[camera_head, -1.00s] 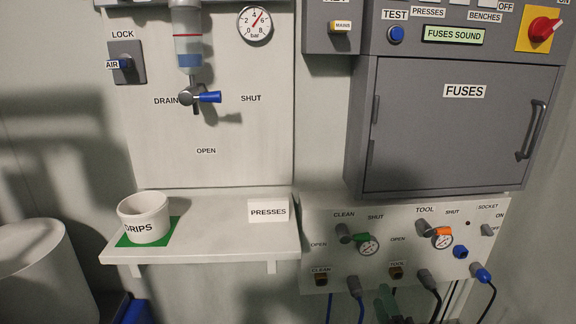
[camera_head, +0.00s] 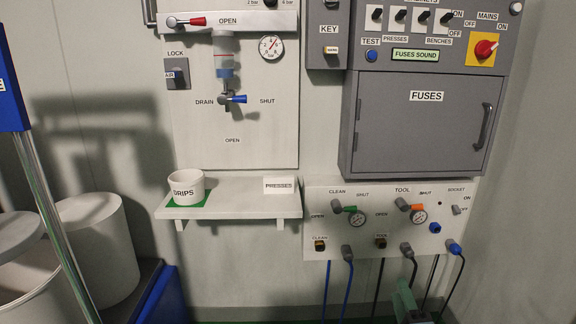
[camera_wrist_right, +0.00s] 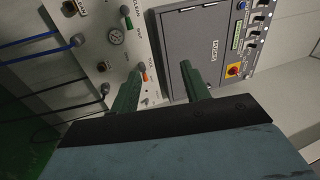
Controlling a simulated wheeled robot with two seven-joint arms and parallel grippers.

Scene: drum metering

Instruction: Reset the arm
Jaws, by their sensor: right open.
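My right gripper (camera_head: 406,300) shows only in part, as green pieces at the bottom edge of the head view, below the white hose panel (camera_head: 330,245). In the right wrist view its two green fingers (camera_wrist_right: 162,72) are spread apart with nothing between them. Beyond them are the hose panel, with its orange-handled tool valve and gauge, and the grey fuses cabinet (camera_wrist_right: 205,55). The fingers appear clear of both. My left gripper is not in view.
A shelf (camera_head: 235,208) holds a white drips cup (camera_head: 187,190) and a presses sign (camera_head: 279,185). The fuses door (camera_head: 420,120) is shut. Several hoses hang below the panel. White drums (camera_head: 98,245) and a blue-topped post (camera_head: 45,200) stand at left.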

